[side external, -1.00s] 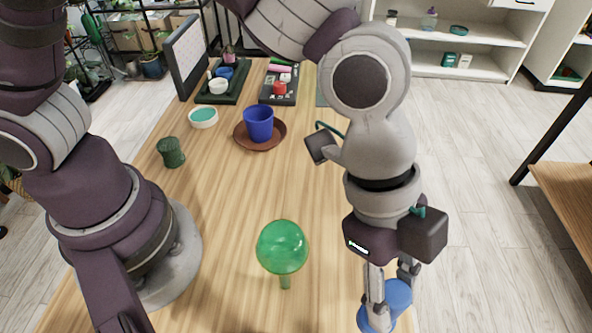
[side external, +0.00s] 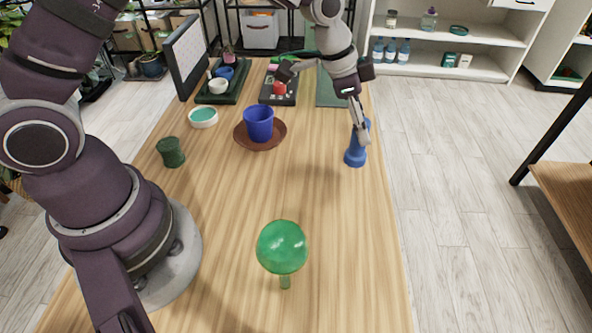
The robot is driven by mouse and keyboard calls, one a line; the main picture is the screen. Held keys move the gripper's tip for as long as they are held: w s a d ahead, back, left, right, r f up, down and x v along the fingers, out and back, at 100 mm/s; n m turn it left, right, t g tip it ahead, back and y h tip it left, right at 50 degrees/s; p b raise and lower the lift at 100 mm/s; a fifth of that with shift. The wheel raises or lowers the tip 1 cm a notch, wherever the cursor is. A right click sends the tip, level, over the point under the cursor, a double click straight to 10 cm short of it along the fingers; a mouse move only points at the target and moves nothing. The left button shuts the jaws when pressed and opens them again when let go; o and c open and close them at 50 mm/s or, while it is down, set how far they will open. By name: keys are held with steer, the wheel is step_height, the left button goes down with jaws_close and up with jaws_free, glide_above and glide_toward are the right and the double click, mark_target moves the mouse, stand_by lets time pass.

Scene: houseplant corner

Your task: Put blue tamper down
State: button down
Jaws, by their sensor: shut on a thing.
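The blue tamper (side external: 355,154) is near the right edge of the wooden table, to the right of the blue pot. It is upright with its wide end down. I cannot tell whether its base touches the table or hangs just above it. My gripper (side external: 361,135) is shut on the tamper's upper part, and its fingers hide some of it.
A blue pot (side external: 258,123) stands on a brown saucer (side external: 278,143) left of the tamper. A green globe (side external: 282,246) is at the front. A dark green cup (side external: 171,152) and a white bowl (side external: 203,117) are left. The table (side external: 330,215) in front of the tamper is clear.

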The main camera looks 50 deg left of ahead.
mark_target(357, 145)
step_height(357, 145, down, 4)
steer(key=shift+f, duration=0.25)
steer(key=shift+f, duration=0.1)
steer(key=c, duration=0.8)
jaws_free()
steer(key=shift+c, duration=0.2)
steer(key=shift+r, duration=0.4)
steer(key=s+v, duration=0.1)
steer(key=v, duration=1.2)
steer(key=s+a+r+n+t+y, duration=0.1)
steer(key=s+a+n, duration=0.1)
steer(key=s+n, duration=0.2)
steer(key=s+a+r+n+t+y, duration=0.1)
steer(key=s+a+r+n+y, duration=0.1)
steer(key=s+n, duration=0.3)
steer(key=s+a, duration=0.1)
steer(key=s, duration=0.3)
steer(key=shift+s+a, duration=0.3)
steer(key=shift+s, duration=0.1)
